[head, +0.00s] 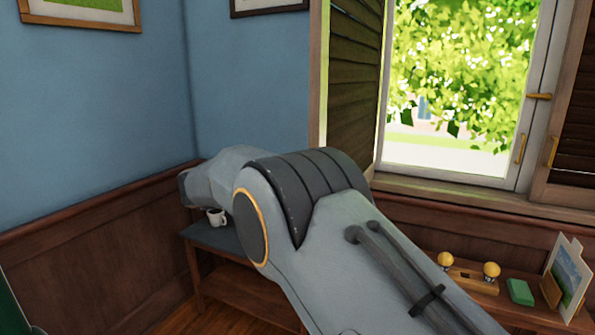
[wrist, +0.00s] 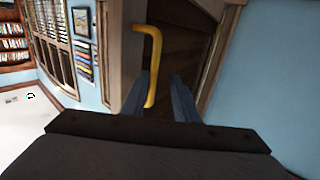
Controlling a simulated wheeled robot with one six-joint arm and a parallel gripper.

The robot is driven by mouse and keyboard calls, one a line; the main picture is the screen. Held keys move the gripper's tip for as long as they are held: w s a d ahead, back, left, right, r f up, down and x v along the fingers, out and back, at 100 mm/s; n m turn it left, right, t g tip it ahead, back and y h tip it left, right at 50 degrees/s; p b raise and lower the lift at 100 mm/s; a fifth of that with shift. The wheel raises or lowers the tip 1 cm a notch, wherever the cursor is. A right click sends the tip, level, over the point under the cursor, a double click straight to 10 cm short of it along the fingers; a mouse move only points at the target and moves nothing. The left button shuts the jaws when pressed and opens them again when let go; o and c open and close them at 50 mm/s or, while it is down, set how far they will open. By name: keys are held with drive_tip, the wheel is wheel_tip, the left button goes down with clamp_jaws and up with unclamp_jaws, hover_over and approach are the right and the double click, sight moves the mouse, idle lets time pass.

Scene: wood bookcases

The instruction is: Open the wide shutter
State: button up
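In the head view a louvred wooden shutter (head: 351,85) stands swung out at the left of the window. Another louvred shutter (head: 580,125) with a brass handle (head: 551,152) is at the right edge. I cannot tell which one is the wide one. My gripper is hidden behind my arm in the head view. In the wrist view my gripper (wrist: 162,80) has its two fingers apart. A yellow bent handle (wrist: 153,60) on a dark wood-framed panel (wrist: 185,45) stands close by the left finger, its lower end reaching between the fingers. I see no grip on it.
The window (head: 455,90) has a brass latch and a sill. Below it a low wooden shelf bears yellow knobs (head: 491,270), a green block (head: 520,291) and a picture card (head: 567,275). A white mug (head: 216,217) stands on a dark bench top (head: 222,240) in the left corner.

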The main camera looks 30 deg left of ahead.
drive_tip(key=b+v, duration=0.3)
drive_tip(key=v, duration=0.5)
drive_tip(key=shift+s+a, duration=0.25)
drive_tip(key=shift+s, duration=0.05)
drive_tip(key=shift+d, duration=0.15)
idle(0.3)
